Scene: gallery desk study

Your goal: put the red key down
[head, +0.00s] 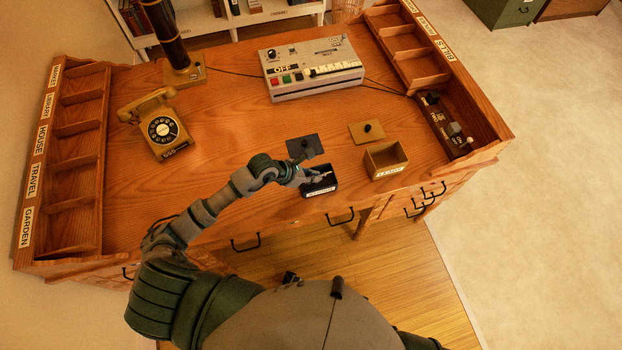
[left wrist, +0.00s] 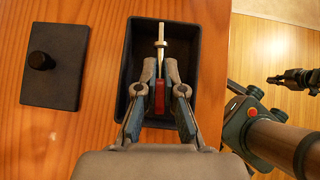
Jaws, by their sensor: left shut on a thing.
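The red key has a red grip (left wrist: 160,97) and a pale metal shaft, pointing up the picture in the left wrist view. My left gripper (left wrist: 160,90) is shut on the red grip, one finger on each side. It is over the open black box (left wrist: 135,60), and the key lies within the box's outline. I cannot tell whether the key touches the box floor. In the head view, my left gripper (head: 316,177) reaches into the mouth of the black box (head: 320,191) near the desk's front edge.
A dark lid (head: 304,146) with a knob lies behind the black box. An open wooden box (head: 386,160) stands to its right, with a wooden lid (head: 367,132) behind. A telephone (head: 160,125) and a button console (head: 312,70) stand farther back. The desk's left middle is clear.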

